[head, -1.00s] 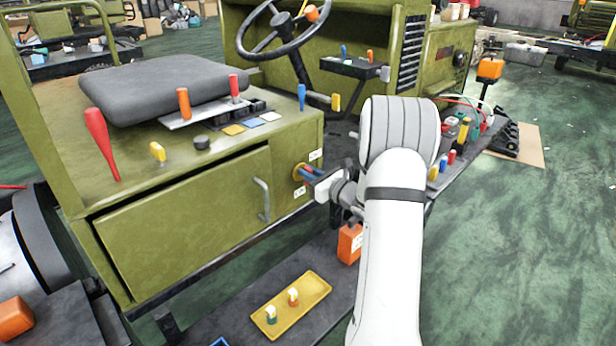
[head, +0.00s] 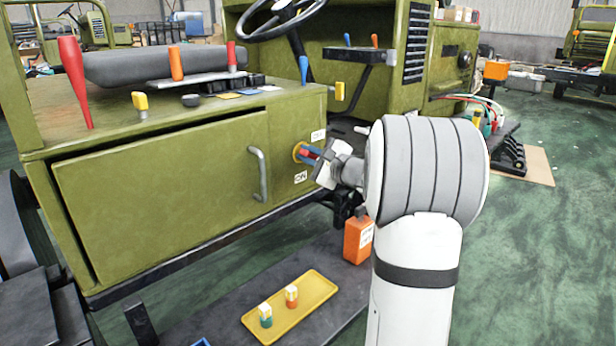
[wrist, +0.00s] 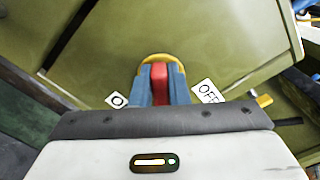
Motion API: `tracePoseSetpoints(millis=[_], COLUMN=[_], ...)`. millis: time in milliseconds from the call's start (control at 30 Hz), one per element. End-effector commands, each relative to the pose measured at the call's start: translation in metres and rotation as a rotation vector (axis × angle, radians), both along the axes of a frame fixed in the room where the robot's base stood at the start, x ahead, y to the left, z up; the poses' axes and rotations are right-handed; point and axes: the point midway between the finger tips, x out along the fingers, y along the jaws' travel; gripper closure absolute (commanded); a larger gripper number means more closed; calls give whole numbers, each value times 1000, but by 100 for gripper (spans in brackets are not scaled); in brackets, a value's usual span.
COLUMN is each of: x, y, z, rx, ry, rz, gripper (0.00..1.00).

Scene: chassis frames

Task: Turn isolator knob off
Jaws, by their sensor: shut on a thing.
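The isolator knob is a red grip (wrist: 160,85) on a round yellow plate (wrist: 152,58), set in the green side panel of the vehicle. In the head view the yellow plate (head: 297,152) shows at the right end of the panel. My gripper (wrist: 160,90) is shut on the red knob, with one blue finger on each side of it. In the head view my gripper (head: 310,155) reaches the panel from the right. An OFF label (wrist: 208,92) is right of the knob in the wrist view. Another label (wrist: 117,100), partly hidden, is on the left.
A door handle (head: 258,174) stands out from the panel just left of the knob. Below are a yellow tray (head: 322,296) with two small items and an orange container (head: 357,239). Levers, including a red one (head: 74,80), stand on the ledge above. Green floor is open at right.

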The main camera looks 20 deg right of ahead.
Motion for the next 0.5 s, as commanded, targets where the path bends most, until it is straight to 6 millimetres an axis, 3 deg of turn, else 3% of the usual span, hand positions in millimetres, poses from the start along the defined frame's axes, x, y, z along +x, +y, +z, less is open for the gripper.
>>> tracePoseSetpoints(millis=[33, 500], x=[0, -1], y=[2, 4], z=[-12, -15], rx=[-48, -424], ry=[-18, -154], rz=[3, 4], gripper=[100, 100])
